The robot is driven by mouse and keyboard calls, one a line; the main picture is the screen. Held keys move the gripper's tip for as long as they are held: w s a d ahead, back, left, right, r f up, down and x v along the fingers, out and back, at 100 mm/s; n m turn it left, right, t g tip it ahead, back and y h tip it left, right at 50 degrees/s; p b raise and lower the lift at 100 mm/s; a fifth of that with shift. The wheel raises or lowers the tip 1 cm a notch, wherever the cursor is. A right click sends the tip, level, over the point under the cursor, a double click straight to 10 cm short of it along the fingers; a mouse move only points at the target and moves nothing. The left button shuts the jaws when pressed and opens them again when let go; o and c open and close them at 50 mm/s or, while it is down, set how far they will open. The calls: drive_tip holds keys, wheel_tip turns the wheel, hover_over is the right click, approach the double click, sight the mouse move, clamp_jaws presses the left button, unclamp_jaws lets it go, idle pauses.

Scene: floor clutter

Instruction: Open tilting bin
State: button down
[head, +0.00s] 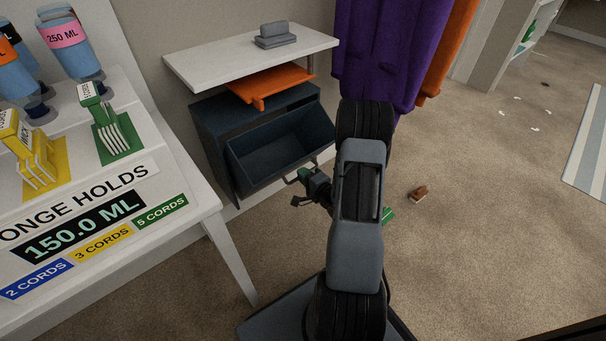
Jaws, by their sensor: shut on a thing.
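The tilting bin (238,172) is a dark blue-grey unit under a white shelf, left of centre. Its front is tilted outward and I can see into its empty-looking inside. My gripper (301,184) is at the front of the bin, near the right end of its front panel, shut on what looks like the bin's handle (292,179). The gripper is small in view and my arm hides part of the area to its right.
A white shelf (210,60) with a grey block (275,36) and an orange tray (268,84) is above the bin. A white table (195,207) with sponge displays stands left. Purple cloth (385,50) hangs behind my arm. A brown object (419,193) lies on the carpet.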

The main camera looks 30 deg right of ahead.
drive_tip(key=shift+f, duration=0.1)
drive_tip(key=c, duration=1.2)
unclamp_jaws()
drive_tip(key=s+p, duration=0.1)
drive_tip(key=s, duration=0.3)
drive_tip(key=s+d+p, duration=0.1)
drive_tip(key=s, duration=0.4)
drive_tip(key=s+r+p, duration=0.1)
drive_tip(key=s, duration=0.3)
drive_tip(key=shift+s+d, duration=0.25)
drive_tip(key=shift+s, duration=0.05)
drive_tip(key=shift+r, duration=0.1)
